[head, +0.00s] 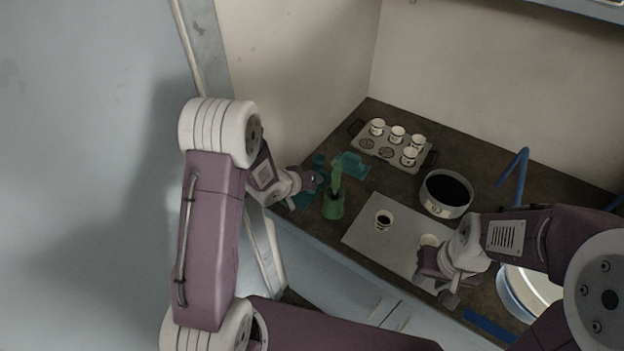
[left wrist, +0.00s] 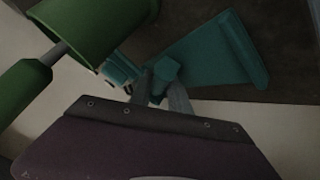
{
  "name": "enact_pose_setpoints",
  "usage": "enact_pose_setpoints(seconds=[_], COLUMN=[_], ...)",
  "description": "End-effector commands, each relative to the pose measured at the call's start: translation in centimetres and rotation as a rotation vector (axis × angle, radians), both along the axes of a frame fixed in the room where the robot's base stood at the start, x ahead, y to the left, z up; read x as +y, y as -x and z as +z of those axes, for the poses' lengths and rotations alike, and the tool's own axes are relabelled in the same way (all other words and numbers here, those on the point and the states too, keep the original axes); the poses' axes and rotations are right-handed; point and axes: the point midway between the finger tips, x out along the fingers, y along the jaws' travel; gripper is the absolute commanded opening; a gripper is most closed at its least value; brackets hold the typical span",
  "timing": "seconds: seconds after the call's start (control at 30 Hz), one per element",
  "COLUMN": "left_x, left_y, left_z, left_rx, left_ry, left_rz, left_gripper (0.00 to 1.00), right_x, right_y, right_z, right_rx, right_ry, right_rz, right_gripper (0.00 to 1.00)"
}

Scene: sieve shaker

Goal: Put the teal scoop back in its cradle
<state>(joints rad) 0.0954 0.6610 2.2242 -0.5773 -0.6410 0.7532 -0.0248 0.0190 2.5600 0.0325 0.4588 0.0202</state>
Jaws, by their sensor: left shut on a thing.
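My left gripper (left wrist: 163,90) is shut on a teal piece, which I take to be the handle of the teal scoop (left wrist: 215,55). In the left wrist view the scoop widens away from the fingers to a raised edge at right. In the head view its flat part (head: 351,163) shows beyond the left gripper (head: 314,181), over the back-left of the counter. Another teal piece (left wrist: 118,68) lies beside the fingers; I cannot tell whether it is the cradle. Darker teal (head: 301,201) also shows under the gripper. My right gripper (head: 440,280) is at the front right, its fingers unclear.
A green holder (head: 334,208) with a green-handled tool stands close to the left gripper. A tray (head: 425,163) of several cups, a dark-filled sieve pan (head: 446,194), a pale mat (head: 365,236) with a cup (head: 384,219), and a blue frame (head: 521,172) occupy the counter.

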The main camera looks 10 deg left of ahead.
Motion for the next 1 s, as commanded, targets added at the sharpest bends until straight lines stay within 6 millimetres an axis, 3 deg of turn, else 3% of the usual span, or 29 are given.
enact_pose_setpoints(seconds=[0.03, 0.1, 0.57, 0.73, 1.0], left_x=[0.0, 0.0, 0.0, 0.0, 1.7], left_y=[0.0, 0.0, 0.0, 0.0, 4.3], left_z=[0.0, 0.0, 0.0, 1.6, 5.6], left_rx=[0.0, 0.0, 0.001, -0.001, -0.003], left_ry=[0.0, 0.0, 0.0, 0.0, -0.001], left_rz=[0.0, 0.0, 0.001, 0.0, 0.004], left_gripper=[0.25, 0.44, 0.44, 0.44, 0.44], right_x=[0.0, 0.0, 0.0, 0.0, 0.0], right_y=[0.0, 0.0, 0.0, 0.0, 0.0], right_z=[0.0, 0.0, 0.0, 1.1, 2.2], right_rx=[0.0, 0.0, 0.0, 0.0, 0.0], right_ry=[0.0, 0.0, 0.0, 0.0, 0.0], right_rz=[0.0, 0.0, 0.0, 0.0, 0.0], right_gripper=[0.36, 0.36, 0.36, 0.36, 0.36])
